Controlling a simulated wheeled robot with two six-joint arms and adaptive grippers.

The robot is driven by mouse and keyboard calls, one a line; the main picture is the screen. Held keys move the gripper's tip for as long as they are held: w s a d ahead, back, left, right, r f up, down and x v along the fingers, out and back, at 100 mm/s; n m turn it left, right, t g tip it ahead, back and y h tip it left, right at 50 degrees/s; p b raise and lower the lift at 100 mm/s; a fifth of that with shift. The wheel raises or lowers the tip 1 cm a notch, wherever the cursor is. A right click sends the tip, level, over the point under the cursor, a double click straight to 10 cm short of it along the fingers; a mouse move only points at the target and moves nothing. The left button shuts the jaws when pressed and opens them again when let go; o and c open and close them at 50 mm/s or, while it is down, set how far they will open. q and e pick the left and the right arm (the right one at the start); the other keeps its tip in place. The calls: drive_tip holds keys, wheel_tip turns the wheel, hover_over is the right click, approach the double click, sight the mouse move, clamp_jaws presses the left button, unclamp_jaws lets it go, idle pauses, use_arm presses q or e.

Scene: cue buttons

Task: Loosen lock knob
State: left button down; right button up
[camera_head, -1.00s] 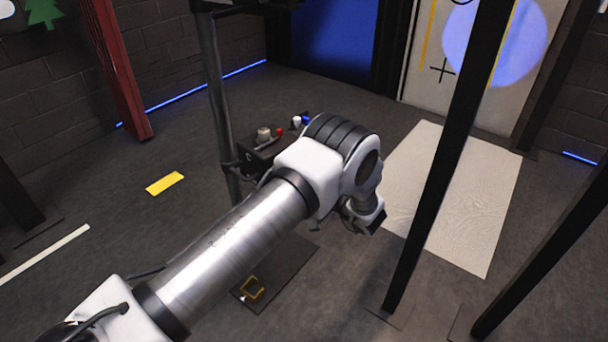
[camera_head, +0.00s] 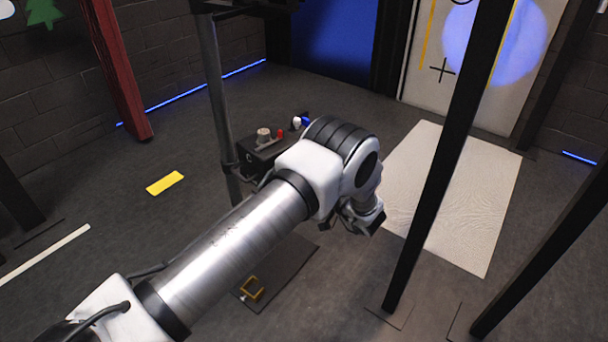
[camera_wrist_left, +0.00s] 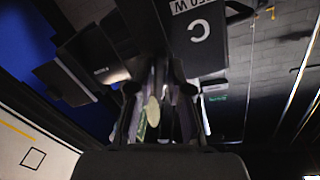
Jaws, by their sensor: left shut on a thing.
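My left arm reaches across the head view from the lower left, and its wrist end (camera_head: 362,215) points down and away, with the fingertips not clear there. In the left wrist view, my left gripper (camera_wrist_left: 158,105) is shut, with a small pale rounded thing (camera_wrist_left: 152,112) between its fingers. It appears to be the lock knob, but it is blurred and mostly hidden by the fingers. My right gripper is in neither view.
A black control box (camera_head: 262,152) with a grey knob, a red button (camera_head: 280,134) and a blue part (camera_head: 306,121) is behind my arm, by a dark post (camera_head: 217,100). A slanted black post (camera_head: 448,160) stands right of my wrist. A pale mat (camera_head: 470,190) lies beyond it.

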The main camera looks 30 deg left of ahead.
use_arm(q)
drive_tip(key=n, duration=0.9)
drive_tip(key=shift+n, duration=0.4)
drive_tip(key=c, duration=1.2)
unclamp_jaws()
drive_tip(key=shift+d, duration=0.1)
drive_tip(key=v, duration=1.1)
drive_tip(key=shift+d, duration=0.4)
